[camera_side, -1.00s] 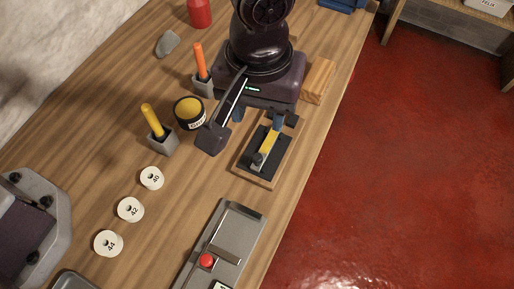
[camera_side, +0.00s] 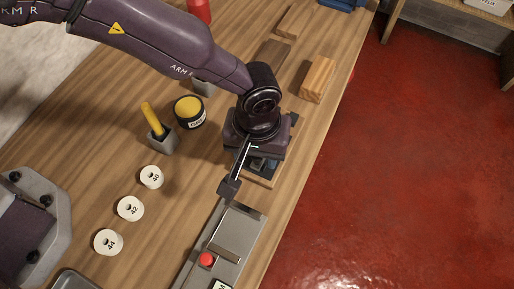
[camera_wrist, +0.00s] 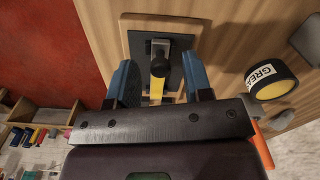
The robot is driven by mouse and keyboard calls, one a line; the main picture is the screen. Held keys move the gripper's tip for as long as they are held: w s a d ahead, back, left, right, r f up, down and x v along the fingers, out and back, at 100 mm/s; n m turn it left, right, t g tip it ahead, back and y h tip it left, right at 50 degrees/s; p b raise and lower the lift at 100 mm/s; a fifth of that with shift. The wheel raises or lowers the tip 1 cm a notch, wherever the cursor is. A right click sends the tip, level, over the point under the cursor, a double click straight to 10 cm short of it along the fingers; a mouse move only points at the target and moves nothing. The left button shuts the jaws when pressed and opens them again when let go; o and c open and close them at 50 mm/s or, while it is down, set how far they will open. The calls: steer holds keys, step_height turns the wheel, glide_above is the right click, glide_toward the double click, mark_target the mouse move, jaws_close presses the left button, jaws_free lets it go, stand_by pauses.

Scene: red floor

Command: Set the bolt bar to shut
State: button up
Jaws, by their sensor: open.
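The bolt is a dark plate on a wooden board (camera_side: 262,181), near the table's right edge in the side view, mostly hidden under my gripper. In the wrist view its board (camera_wrist: 133,23) and dark plate (camera_wrist: 177,72) show, with a black knob (camera_wrist: 158,66) and a yellow strip (camera_wrist: 155,90) along the plate. My gripper (camera_wrist: 158,62) is open, its blue fingers on either side of the knob with gaps to both. Whether the fingertips are down at knob height I cannot tell. In the side view my gripper (camera_side: 262,163) is over the board.
A grey box with a red button (camera_side: 207,260) lies just in front. A yellow-lidded grease tin (camera_side: 189,111), a holder with a yellow handle (camera_side: 161,140) and several white discs (camera_side: 151,178) stand left. A wooden block (camera_side: 318,79) lies behind right.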

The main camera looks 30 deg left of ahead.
steer(key=shift+f, duration=0.1)
jaws_close()
steer(key=shift+w, duration=2.05)
jaws_free()
steer(key=shift+s, duration=0.1)
step_height(320, 180, up, 13)
